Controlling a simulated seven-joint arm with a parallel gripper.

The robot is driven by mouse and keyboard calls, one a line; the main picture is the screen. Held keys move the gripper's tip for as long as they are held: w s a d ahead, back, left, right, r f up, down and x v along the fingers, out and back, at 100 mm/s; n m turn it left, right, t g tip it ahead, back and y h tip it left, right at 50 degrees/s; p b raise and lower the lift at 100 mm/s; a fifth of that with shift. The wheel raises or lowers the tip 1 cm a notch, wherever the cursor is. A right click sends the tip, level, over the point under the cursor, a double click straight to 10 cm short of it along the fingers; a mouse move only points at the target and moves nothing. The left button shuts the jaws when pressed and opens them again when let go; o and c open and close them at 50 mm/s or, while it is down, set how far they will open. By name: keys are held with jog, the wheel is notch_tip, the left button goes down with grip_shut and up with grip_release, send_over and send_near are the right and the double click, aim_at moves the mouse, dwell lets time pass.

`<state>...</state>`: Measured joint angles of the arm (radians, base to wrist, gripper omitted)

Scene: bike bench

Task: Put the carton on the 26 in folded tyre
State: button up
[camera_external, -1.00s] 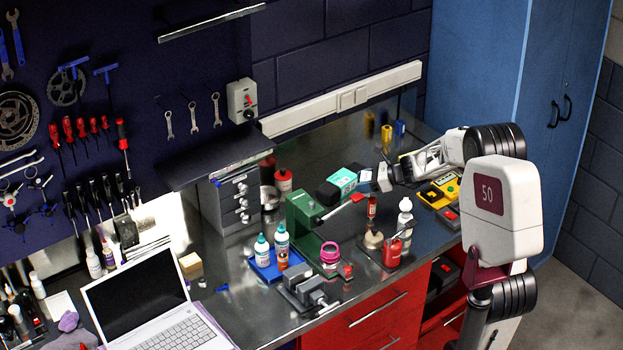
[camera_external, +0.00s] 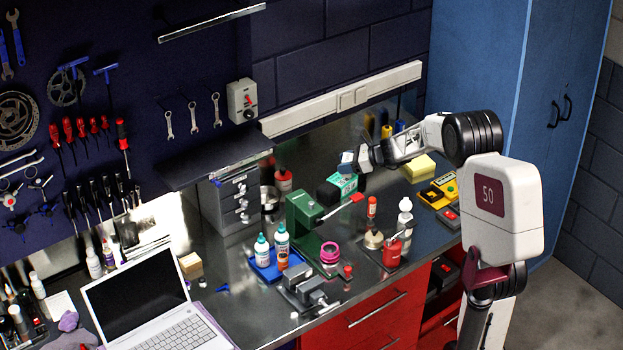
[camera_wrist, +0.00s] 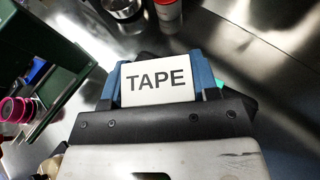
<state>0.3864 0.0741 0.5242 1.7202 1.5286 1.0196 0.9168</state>
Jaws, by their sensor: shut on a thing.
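The carton (camera_wrist: 157,82) has a white face reading TAPE, with blue at its sides. It is gripped in my gripper (camera_external: 362,158), whose black jaw body fills the lower part of the wrist view. In the external view the carton (camera_external: 346,158) is small and partly hidden by the gripper. Just below it lies a black bundle with a green band, which looks like the folded tyre (camera_external: 341,187). In the wrist view its black and green parts show only in bits around the carton. I cannot tell whether carton and tyre touch.
A green machine (camera_external: 302,215) with a red-tipped lever stands close to the left of the tyre. A red-capped can (camera_external: 283,181) is behind. A red marker-like tube (camera_external: 371,208), white bottle (camera_external: 405,212) and red can (camera_external: 392,250) stand in front. A yellow block (camera_external: 419,168) lies right.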

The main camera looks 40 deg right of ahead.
jog(key=shift+w+d+f, duration=0.1)
jog(key=shift+w+d, duration=0.05)
jog(key=shift+w, duration=0.7)
jog(key=shift+w+d+f, duration=0.1)
jog(key=shift+w+d, duration=0.05)
jog(key=shift+w, duration=0.65)
jog(key=shift+f, duration=1.7)
jog(key=shift+f, duration=0.1)
jog(key=o, duration=0.9)
